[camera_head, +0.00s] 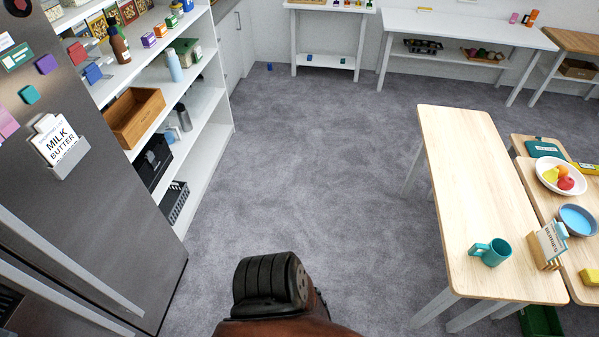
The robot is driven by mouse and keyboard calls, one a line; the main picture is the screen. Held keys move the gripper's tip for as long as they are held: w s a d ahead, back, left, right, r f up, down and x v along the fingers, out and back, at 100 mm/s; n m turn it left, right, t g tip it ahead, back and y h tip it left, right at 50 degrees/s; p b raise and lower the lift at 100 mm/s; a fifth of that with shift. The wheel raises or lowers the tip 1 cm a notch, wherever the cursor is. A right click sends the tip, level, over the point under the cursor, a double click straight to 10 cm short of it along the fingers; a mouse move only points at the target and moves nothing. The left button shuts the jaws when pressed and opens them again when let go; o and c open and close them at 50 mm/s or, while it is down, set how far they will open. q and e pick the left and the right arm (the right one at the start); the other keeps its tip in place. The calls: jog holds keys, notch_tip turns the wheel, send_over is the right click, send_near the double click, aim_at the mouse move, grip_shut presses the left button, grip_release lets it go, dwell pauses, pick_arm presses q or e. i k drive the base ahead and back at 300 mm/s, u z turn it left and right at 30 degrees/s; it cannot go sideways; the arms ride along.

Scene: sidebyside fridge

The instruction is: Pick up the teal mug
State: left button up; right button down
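The teal mug (495,253) stands upright on the light wooden table (463,190) at the right, near the table's front end. Its handle points to the left and its opening faces up. A white card in a wooden holder (548,250) stands close to the right of the mug. Neither of my grippers shows in the head view. A black ridged part with a brown base at the bottom middle looks like my own body, with no fingers visible.
A steel fridge (100,200) and a white shelf unit (207,120) with a wooden crate (134,117) stand at the left. A fruit bowl (546,185) and blue bowl (577,221) are at the right. White tables line the back wall. The grey carpet (320,160) between is clear.

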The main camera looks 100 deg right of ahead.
aim_at(494, 253)
jog(key=z, duration=5)
